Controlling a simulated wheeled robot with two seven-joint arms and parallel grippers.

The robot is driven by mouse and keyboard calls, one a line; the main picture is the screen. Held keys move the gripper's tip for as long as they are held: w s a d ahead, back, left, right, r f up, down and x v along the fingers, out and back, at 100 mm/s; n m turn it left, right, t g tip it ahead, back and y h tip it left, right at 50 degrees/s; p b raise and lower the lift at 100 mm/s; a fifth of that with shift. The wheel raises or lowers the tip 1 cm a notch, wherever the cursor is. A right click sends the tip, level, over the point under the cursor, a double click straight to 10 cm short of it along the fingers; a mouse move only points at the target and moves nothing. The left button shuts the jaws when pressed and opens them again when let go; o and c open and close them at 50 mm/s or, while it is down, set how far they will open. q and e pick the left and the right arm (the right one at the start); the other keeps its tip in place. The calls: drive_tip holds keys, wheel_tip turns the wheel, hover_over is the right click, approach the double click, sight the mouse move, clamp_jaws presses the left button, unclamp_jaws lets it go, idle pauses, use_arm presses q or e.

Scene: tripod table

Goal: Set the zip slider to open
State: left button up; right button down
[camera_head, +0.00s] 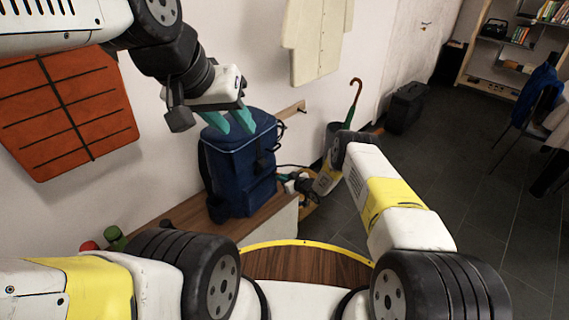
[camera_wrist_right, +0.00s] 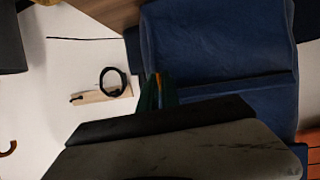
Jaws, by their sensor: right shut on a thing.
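The blue backpack (camera_head: 235,165) stands upright on the wooden bench against the wall. It fills the upper right of the right wrist view (camera_wrist_right: 215,45). My right gripper (camera_head: 280,177) is at the backpack's right side. In the right wrist view its green fingertips (camera_wrist_right: 157,92) are close together at the bag's edge, with a small orange bit (camera_wrist_right: 158,79) between them, likely the zip slider. The slider itself is too small to make out in the head view. My left gripper (camera_head: 229,121) has its teal fingers apart and empty, in front of the backpack's top.
The wooden bench (camera_head: 180,212) runs along the wall, with red and green items (camera_head: 114,238) at its near end. A hook rail (camera_head: 290,110) is on the wall behind the bag. An umbrella (camera_head: 352,103) stands beyond it.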

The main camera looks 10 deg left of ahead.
drive_tip(key=c, duration=1.6)
unclamp_jaws()
drive_tip(key=shift+o, duration=0.2)
drive_tip(key=v, duration=0.7)
drive_tip(key=shift+s+d+r, duration=0.2)
drive_tip(key=shift+s, duration=0.05)
